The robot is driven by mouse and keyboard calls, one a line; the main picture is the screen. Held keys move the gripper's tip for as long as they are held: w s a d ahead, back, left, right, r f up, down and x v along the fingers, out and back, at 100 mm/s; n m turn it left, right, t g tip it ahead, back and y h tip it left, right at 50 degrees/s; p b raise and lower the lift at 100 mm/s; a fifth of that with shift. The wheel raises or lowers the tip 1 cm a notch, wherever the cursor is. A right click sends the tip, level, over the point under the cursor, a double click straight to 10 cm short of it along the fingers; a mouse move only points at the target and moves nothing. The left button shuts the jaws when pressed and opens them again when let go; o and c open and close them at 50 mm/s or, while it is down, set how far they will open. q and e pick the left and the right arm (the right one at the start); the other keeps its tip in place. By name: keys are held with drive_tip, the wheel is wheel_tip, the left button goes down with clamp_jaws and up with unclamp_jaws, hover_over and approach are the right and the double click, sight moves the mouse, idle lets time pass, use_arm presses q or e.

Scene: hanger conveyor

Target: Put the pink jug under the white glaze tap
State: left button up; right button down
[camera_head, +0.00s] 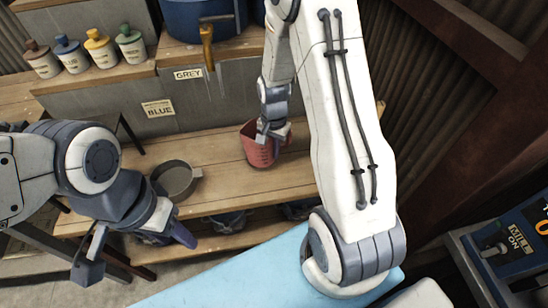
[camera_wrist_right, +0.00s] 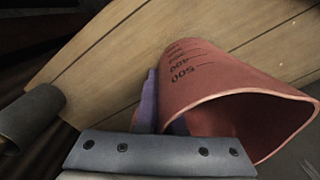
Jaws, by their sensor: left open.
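The pink jug (camera_head: 258,148) is at the wooden bench under the grey-labelled tap, at its middle in the head view. My right gripper (camera_head: 271,130) is at the jug's rim. In the right wrist view the jug (camera_wrist_right: 215,85) shows its measuring marks and open mouth, with one purple finger outside its wall and one partly seen inside, so the gripper is shut on the wall. Whether the jug touches the bench is unclear. My left gripper (camera_head: 137,248) is open and empty at the lower left. No tap labelled white is in view.
A brass tap (camera_head: 207,45) on a blue vat (camera_head: 200,18) hangs above the GREY label (camera_head: 188,74). A BLUE label (camera_head: 157,108) is lower left. A dark pan (camera_head: 176,180) sits on the bench (camera_head: 220,185). Several lidded jars stand upper left. A mill panel (camera_head: 510,245) is at right.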

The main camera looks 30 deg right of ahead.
drive_tip(key=shift+f, duration=2)
drive_tip(key=shift+f, duration=0.15)
drive_tip(key=c, duration=1)
unclamp_jaws()
drive_tip(key=shift+c, duration=0.2)
